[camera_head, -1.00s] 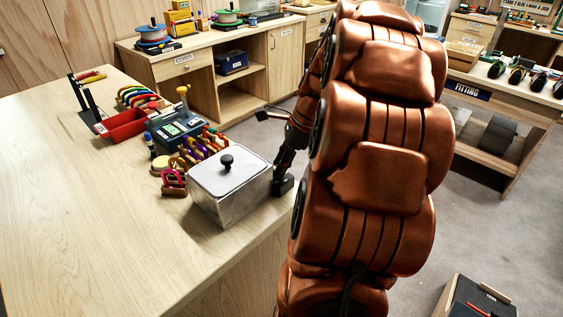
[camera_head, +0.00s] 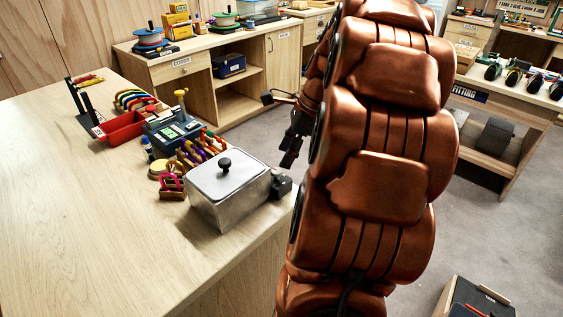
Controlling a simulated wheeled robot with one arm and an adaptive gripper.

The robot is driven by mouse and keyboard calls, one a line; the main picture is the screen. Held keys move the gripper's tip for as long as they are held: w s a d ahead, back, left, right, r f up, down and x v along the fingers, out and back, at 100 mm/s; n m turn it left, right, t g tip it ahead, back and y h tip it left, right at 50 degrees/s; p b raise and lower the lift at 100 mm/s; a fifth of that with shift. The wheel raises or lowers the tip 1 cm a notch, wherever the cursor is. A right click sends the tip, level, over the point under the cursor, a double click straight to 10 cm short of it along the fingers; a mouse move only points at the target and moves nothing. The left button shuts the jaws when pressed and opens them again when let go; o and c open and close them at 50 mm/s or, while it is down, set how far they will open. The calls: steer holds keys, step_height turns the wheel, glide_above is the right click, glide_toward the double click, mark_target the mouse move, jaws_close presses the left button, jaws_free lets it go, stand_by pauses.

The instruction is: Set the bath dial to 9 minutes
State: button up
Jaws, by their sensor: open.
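The bath is a metal box (camera_head: 226,205) with a grey lid and a black knob on top, at the right edge of the wooden bench. A small black control box (camera_head: 281,187) sits on its right side. Its dial face and setting cannot be read from here. My gripper (camera_head: 289,160) is open, dark and pointing down, above and behind the control box and apart from it in the picture. No object shows between its fingers. My copper-coloured arm hides the area to the right.
Left of the bath on the bench (camera_head: 90,220) stand a rack of coloured gear (camera_head: 200,147), a blue device with a display (camera_head: 172,130) and a red tray (camera_head: 122,128). The front of the bench is clear. A workbench marked FITTING (camera_head: 470,93) stands at right.

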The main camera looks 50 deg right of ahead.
steer(key=v, duration=0.7)
steer(key=shift+r, duration=0.1)
stand_by(0.5)
